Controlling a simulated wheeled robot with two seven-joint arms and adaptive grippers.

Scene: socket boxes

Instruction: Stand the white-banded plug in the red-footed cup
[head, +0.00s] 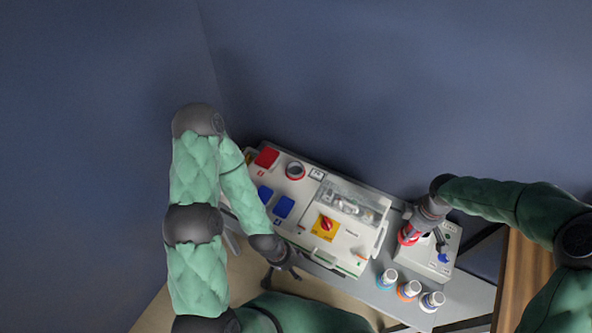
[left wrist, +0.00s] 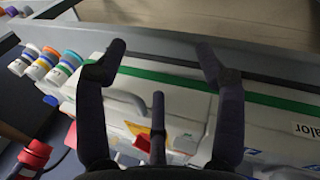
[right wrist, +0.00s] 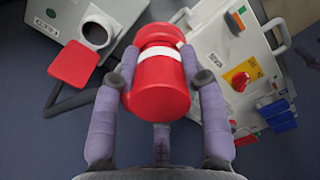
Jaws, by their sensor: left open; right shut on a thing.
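The white-banded plug (right wrist: 160,78) is red with a white ring. My right gripper (right wrist: 162,82) is shut around it; the plug and gripper also show in the head view beside the small right-hand box. A red plug (left wrist: 35,158) shows low at the left in the left wrist view. The red-footed cup (head: 295,171) stands open on the large panel box, near its back left; its inside looks dark. My left gripper (head: 283,273) is open and empty in front of the box. Its spread fingers (left wrist: 163,62) show in the left wrist view.
The large box (head: 300,229) has a red lid (head: 266,157), blue lids (head: 283,207) and a yellow-backed red switch (head: 326,225). The small box (head: 432,266) is to the right. Several coloured-footed white cups, one blue (head: 387,278), one orange (head: 408,290), stand in front.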

